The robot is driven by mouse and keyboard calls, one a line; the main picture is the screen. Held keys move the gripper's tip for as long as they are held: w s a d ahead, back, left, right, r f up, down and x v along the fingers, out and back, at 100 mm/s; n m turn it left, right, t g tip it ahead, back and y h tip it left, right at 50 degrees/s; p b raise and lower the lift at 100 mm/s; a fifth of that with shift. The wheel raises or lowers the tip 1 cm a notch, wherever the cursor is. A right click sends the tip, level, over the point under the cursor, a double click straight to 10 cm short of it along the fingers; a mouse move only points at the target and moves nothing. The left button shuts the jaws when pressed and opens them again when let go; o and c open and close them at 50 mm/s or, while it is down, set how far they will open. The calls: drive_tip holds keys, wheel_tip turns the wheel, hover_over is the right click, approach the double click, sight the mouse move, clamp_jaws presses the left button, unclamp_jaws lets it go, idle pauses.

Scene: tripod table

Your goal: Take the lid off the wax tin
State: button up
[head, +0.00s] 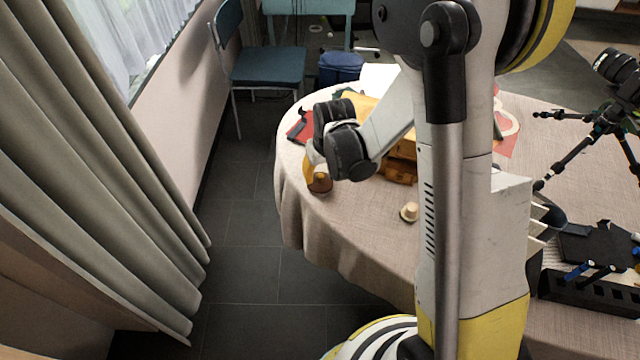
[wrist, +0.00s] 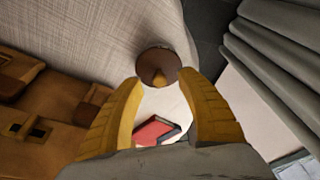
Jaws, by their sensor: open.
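The tin's side and lid seam are not distinct.
A brown leather bag (wrist: 40,125) lies beside the tin, and a red book (wrist: 155,130) shows between my fingers. A small cream round object (head: 409,211) stands on the cloth (head: 365,225) to the right. A black tripod (head: 590,140) stands farther right. Curtains (head: 90,170) hang at left.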

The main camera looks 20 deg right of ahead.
drive_tip(key=x, duration=0.2)
drive_tip(key=shift+w+f+b, duration=0.1)
drive_tip(key=shift+f+b, duration=0.25)
drive_tip(key=shift+r, duration=0.15)
clamp_jaws()
